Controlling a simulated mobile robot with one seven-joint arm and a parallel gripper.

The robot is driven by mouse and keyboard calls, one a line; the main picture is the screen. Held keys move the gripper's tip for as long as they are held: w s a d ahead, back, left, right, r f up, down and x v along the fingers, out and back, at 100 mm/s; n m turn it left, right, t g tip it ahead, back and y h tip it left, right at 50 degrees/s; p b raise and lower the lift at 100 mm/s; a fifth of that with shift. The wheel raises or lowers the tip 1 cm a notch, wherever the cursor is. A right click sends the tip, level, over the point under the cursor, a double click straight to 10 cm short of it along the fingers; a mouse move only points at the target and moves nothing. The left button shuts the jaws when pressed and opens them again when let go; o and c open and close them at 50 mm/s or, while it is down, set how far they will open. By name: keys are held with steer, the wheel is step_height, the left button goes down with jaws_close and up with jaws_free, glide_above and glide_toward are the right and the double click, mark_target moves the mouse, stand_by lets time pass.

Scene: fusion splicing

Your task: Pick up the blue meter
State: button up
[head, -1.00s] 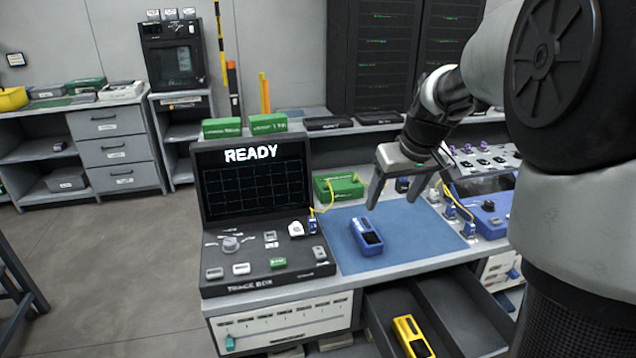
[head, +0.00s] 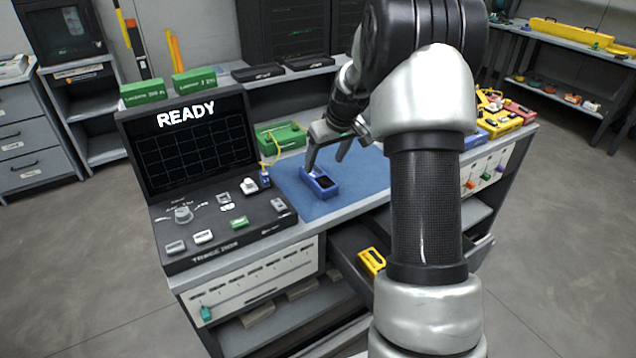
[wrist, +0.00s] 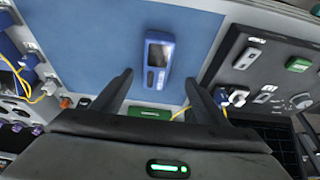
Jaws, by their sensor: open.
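The blue meter (head: 319,183) lies on the blue mat (head: 352,185) on the bench, just right of the trace box. It also shows in the wrist view (wrist: 158,60), with a dark screen on its top face. My gripper (head: 325,165) is open above the mat, close to the far side of the meter.
The trace box (head: 200,165) with a READY screen stands left of the mat. A green box (head: 280,137) with a yellow cable is behind the mat. A yellow meter (head: 372,261) lies in the open drawer below. My arm hides the mat's right part.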

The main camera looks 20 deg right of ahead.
mark_target(319, 176)
steer(key=x, duration=0.5)
steer(key=shift+b, duration=0.3)
steer(key=x, duration=0.4)
steer(key=shift+w+d+f+b, duration=0.2)
steer(key=shift+w+d+b, duration=0.05)
steer(key=shift+w+b, duration=0.15)
steer(key=c, duration=1.3)
